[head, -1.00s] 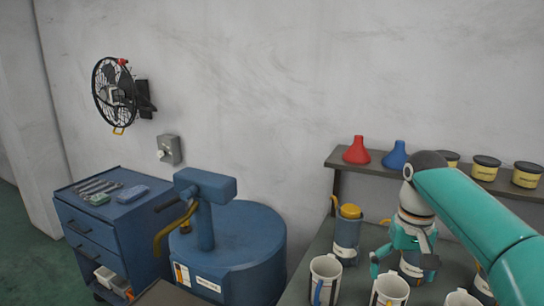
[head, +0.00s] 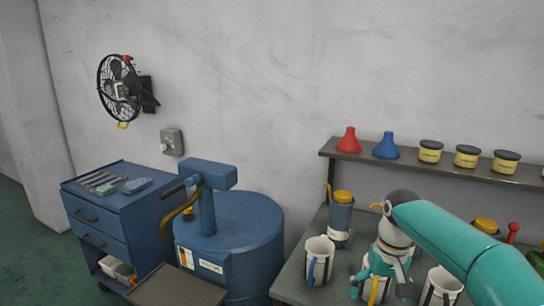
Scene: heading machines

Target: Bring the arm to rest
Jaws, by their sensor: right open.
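My right arm (head: 465,240) comes in from the right edge, teal with a grey wrist. My right gripper (head: 379,287) points down over the bench, its fingers spread apart. A white mug with a yellow handle (head: 374,291) shows between and behind the fingers; I cannot tell whether they touch it. No object shows lifted in the gripper. My left gripper is not in view.
The bench (head: 290,285) also holds a white mug with a blue handle (head: 318,262), a yellow-lidded canister (head: 341,218) and another mug (head: 440,288). A shelf (head: 470,173) behind carries funnels and tins. A blue drum (head: 245,240) and drawer cabinet (head: 110,215) stand left.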

